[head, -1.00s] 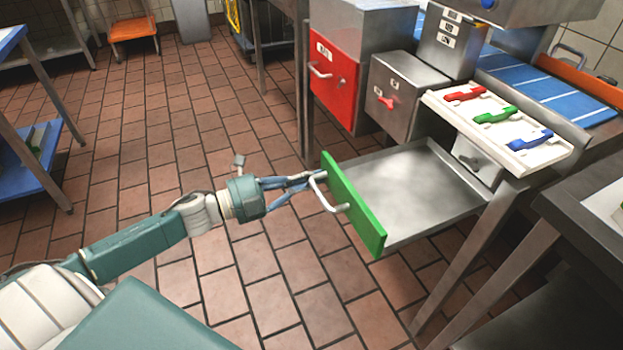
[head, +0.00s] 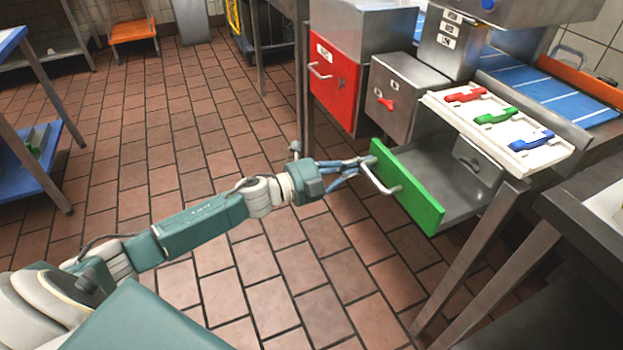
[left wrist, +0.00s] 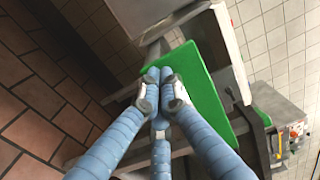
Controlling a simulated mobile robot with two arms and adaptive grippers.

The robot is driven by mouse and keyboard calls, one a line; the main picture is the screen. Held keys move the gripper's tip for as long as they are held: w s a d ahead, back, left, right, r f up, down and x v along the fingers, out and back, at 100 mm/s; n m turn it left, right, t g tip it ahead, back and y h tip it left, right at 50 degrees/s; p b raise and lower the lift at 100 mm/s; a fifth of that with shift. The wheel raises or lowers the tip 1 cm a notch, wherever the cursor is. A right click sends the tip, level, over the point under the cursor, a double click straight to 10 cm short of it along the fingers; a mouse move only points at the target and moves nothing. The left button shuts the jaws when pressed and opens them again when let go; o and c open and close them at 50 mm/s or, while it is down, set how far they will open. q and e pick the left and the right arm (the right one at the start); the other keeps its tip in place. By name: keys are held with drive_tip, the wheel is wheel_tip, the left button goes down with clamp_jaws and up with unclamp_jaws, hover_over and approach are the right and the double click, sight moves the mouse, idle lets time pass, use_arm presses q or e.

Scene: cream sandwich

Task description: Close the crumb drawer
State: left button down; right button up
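The crumb drawer is a shallow grey metal tray (head: 462,208) with a green front (head: 408,190) and a pale bar handle (head: 380,182). It is partly pulled out below the white board. My left gripper (head: 358,165) is at the far-left end of the handle, close to the green front. In the left wrist view its fingertips (left wrist: 160,82) are drawn together in front of the green panel (left wrist: 198,85). The fingers hide the handle there, so I cannot tell whether it lies between them. My right gripper is not in view.
A red-fronted drawer (head: 333,82) and a grey box with a red handle (head: 393,100) are behind the crumb drawer. A white board (head: 530,150) with red, green and blue tools is above it. A steel table (head: 590,190) stands at right.

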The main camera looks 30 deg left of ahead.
sight(404, 156)
use_arm(q)
drive_tip(key=x, duration=0.8)
drive_tip(key=b+x, duration=0.1)
drive_tip(key=x, duration=0.3)
drive_tip(key=shift+s, duration=0.1)
drive_tip(key=shift+w+d, duration=0.25)
drive_tip(key=shift+w, duration=0.1)
drive_tip(key=shift+r, duration=0.15)
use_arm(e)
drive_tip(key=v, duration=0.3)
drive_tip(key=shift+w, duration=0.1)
